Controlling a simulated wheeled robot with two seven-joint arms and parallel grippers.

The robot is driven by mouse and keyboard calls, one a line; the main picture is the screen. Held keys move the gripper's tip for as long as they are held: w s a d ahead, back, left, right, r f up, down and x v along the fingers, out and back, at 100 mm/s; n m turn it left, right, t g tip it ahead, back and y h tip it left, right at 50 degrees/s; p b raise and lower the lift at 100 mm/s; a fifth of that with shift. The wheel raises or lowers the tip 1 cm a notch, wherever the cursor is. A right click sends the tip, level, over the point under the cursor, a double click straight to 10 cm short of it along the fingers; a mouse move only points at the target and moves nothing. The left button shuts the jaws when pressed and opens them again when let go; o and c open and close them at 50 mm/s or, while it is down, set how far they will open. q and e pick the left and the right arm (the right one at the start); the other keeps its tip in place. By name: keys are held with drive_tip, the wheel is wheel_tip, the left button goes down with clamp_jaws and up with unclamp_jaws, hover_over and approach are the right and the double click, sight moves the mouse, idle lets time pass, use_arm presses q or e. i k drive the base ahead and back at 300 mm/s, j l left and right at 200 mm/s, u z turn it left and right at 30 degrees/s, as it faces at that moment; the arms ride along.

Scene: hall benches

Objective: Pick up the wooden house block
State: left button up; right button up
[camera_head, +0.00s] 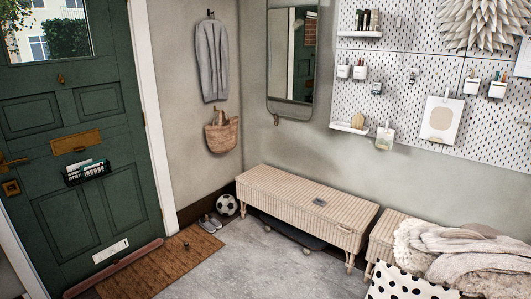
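A small tan shape with a narrowed top (358,121) stands on the lower white shelf (347,129) of the pegboard. It may be the wooden house block, but it is too small to tell. No other thing in view looks clearly like a wooden house block. A small grey flat item (320,201) lies on top of the long wicker bench (283,197). Neither of my grippers shows in the head view.
A second wicker bench (383,232) stands at the right, near blankets (465,246) and a polka-dot cushion (400,285). A football (227,205) and shoes (210,223) lie by the wall. A doormat (160,270) fronts the green door (85,150). The grey floor (265,272) before the bench is clear.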

sight(357, 121)
drive_tip(key=i+z, duration=0.15)
drive_tip(key=i, duration=0.4)
drive_tip(key=i+j+z, duration=0.1)
drive_tip(key=i, duration=0.45)
drive_tip(key=i+j+z, duration=0.15)
drive_tip(key=i, duration=0.4)
drive_tip(key=i+j+z, duration=0.1)
drive_tip(key=i+j, duration=0.2)
drive_tip(key=i, duration=0.25)
